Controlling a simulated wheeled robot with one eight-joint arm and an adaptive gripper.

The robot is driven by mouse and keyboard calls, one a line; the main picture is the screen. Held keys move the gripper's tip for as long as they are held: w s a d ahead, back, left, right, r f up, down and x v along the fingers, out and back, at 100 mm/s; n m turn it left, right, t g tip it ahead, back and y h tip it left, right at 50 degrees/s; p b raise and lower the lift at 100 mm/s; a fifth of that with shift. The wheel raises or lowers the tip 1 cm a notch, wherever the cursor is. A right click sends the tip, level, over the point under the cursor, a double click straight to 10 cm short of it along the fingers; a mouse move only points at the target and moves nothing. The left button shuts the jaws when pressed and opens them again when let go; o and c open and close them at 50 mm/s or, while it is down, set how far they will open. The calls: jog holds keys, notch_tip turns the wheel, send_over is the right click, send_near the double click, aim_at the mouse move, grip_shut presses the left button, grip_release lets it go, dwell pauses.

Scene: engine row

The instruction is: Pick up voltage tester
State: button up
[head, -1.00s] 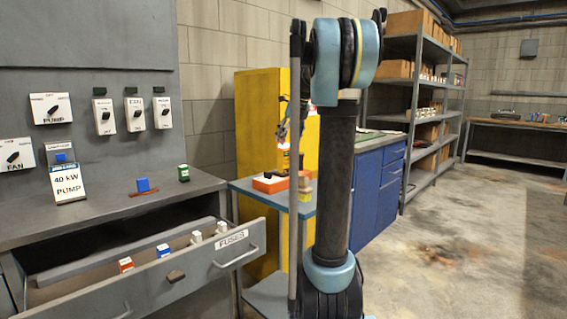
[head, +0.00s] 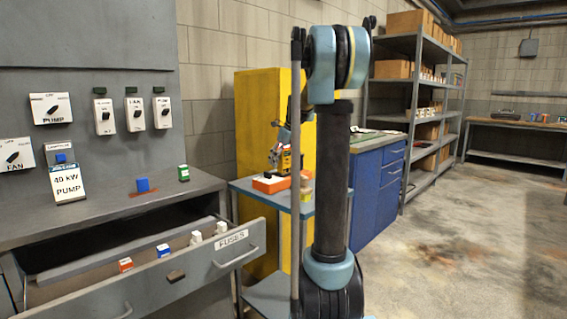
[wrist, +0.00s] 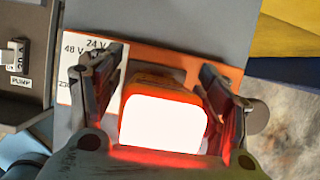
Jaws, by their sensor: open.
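In the head view my gripper (head: 275,158) is low, just above the orange case.
An open drawer marked FUSES (head: 190,262) juts out at the left, below a grey bench (head: 90,220). A yellow cabinet (head: 258,110) stands behind the stand (head: 250,193). A blue cabinet (head: 375,195) is to the right. Floor at right is clear.

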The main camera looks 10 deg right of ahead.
jog(key=shift+f, duration=0.1)
jog(key=shift+c, duration=0.6)
jog(key=c, duration=1.3)
